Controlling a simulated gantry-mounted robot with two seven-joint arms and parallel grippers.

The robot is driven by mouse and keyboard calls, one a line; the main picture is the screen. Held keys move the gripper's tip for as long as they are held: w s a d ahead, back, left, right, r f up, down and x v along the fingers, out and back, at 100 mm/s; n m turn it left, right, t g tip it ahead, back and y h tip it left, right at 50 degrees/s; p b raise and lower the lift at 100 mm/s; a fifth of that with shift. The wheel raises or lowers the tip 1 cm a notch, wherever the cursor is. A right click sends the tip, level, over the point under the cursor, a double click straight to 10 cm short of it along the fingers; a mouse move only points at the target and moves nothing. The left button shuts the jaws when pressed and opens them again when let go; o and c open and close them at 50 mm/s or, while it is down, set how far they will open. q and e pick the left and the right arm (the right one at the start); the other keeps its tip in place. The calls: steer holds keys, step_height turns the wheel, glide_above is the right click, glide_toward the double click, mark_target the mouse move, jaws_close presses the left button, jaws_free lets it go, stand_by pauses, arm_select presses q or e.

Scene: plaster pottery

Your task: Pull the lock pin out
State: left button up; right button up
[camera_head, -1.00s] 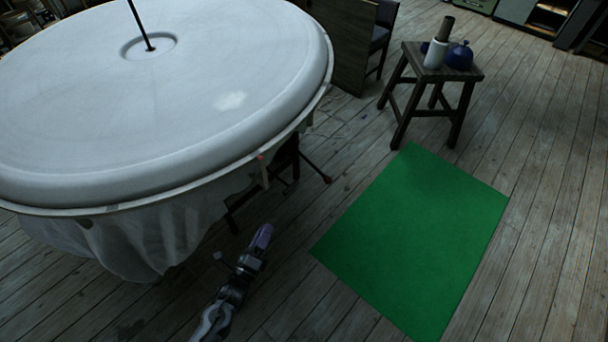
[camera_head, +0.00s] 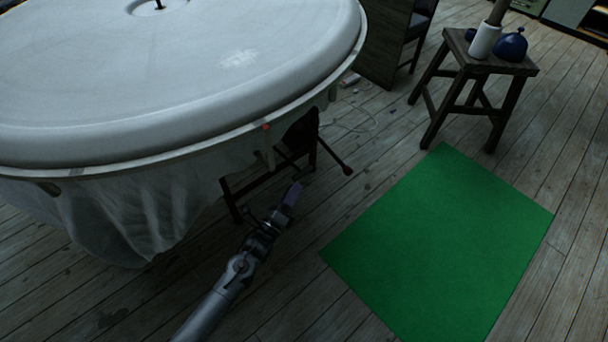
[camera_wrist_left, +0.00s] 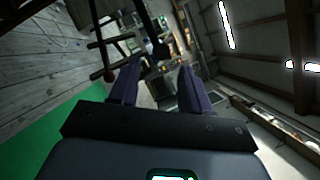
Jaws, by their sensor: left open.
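My left gripper (camera_head: 291,194) is low beside the draped round table, over the wooden floor, and points up and away. In the left wrist view its two purple fingers (camera_wrist_left: 154,82) are apart with nothing held. A dark bar with a round end (camera_wrist_left: 160,50) shows beyond and between the fingertips. I cannot tell which part is the lock pin. A small red spot (camera_head: 266,127) marks the table rim.
The large white round table top (camera_head: 180,75) fills the upper left, with pale cloth (camera_head: 130,215) hanging below. A green mat (camera_head: 435,245) lies on the floor at right. A wooden stool (camera_head: 475,72) holds a white bottle and a blue pot.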

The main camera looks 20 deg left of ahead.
mark_target(304, 170)
arm_select(q)
steer(key=b+x, duration=0.2)
steer(key=x, duration=0.4)
steer(key=shift+w, duration=0.15)
steer(key=shift+w+d+r+b, duration=0.15)
steer(key=shift+w+b, duration=0.15)
steer(key=shift+w, duration=0.25)
steer(key=shift+r, duration=0.1)
jaws_close()
